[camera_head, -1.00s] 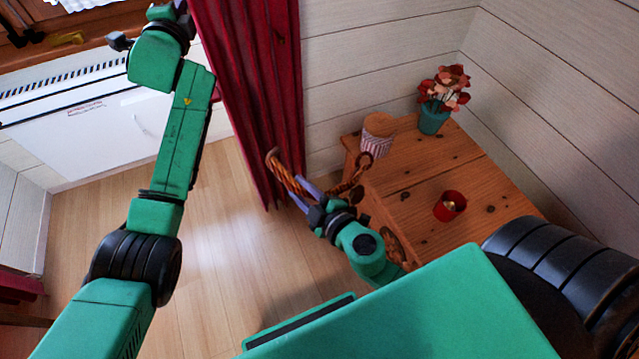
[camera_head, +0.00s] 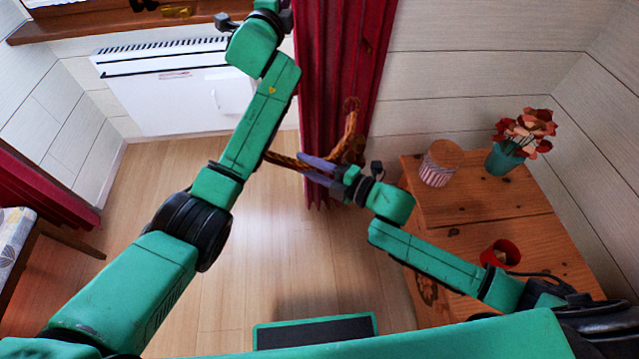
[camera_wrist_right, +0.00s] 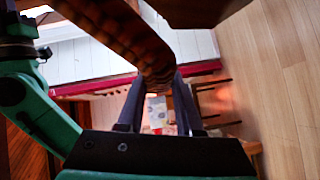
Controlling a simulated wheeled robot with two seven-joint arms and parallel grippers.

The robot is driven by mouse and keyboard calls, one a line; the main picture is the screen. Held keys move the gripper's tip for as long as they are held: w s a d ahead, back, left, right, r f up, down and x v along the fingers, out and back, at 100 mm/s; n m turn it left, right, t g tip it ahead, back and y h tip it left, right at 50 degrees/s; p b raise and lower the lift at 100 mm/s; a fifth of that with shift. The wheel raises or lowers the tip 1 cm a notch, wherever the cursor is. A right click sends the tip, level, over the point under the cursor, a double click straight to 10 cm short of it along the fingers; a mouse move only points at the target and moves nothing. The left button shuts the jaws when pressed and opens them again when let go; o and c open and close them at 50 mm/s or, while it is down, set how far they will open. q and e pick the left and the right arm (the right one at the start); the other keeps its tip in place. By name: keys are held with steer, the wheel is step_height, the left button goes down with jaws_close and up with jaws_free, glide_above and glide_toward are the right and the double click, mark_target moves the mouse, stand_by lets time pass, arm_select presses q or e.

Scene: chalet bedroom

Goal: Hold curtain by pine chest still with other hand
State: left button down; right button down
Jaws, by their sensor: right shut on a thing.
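The red curtain (camera_head: 338,75) hangs at the wall left of the pine chest (camera_head: 470,212). My right gripper (camera_head: 308,168) is in front of the curtain's lower part, its two purple-grey fingers shut on a brown braided tieback rope (camera_head: 351,122). One length of rope rises over the curtain and another sticks out to the left, partly behind my left arm. I cannot tell whether the rope goes around the curtain. The rope (camera_wrist_right: 120,35) also passes between the fingertips (camera_wrist_right: 158,85) in the right wrist view.
On the chest stand a striped jar (camera_head: 437,170) with a wooden lid, a teal flower pot (camera_head: 503,160) and a red cup (camera_head: 502,255). A chair (camera_head: 15,240) is far left. The wooden floor between is clear.

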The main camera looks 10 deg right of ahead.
steer(key=w+d+r, duration=0.1)
steer(key=w+d, duration=0.1)
steer(key=w, duration=0.3)
steer(key=w+d+r+n, duration=0.1)
steer(key=w, duration=0.5)
steer(key=w+d+r+n+t, duration=0.1)
steer(key=w+d+r, duration=0.1)
steer(key=w, duration=0.3)
steer(key=shift+w+d+y, duration=0.25)
steer(key=shift+d+y, duration=0.05)
steer(key=shift+d, duration=0.05)
steer(key=shift+w+f, duration=0.25)
steer(key=shift+f, duration=0.4)
steer(key=shift+c, duration=2.4)
jaws_free()
steer(key=shift+d, duration=0.1)
